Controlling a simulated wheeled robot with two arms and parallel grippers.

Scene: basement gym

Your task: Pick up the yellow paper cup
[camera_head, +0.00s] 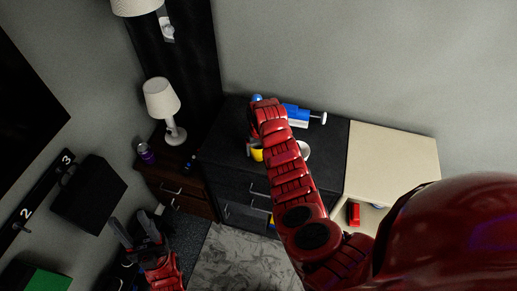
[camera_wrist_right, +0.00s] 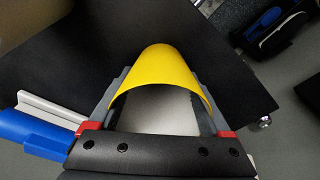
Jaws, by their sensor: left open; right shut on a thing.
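The yellow paper cup (camera_head: 257,155) shows as a small yellow patch on the black cabinet, mostly hidden behind my right arm in the head view. In the right wrist view the cup (camera_wrist_right: 165,62) lies between the grey fingers of my right gripper (camera_wrist_right: 166,76), its open, pale inside facing the camera. The right gripper is shut on it. I cannot tell whether the cup touches the cabinet top. My left gripper (camera_head: 139,234) is open and empty at the lower left, far from the cup.
A blue-and-white object (camera_head: 299,116) lies on the black cabinet top (camera_head: 325,150), close beside the right gripper. A white round thing (camera_head: 304,150) is partly behind my arm. A lamp (camera_head: 162,100) and purple bottle (camera_head: 146,153) stand left. A beige cabinet (camera_head: 390,155) adjoins right.

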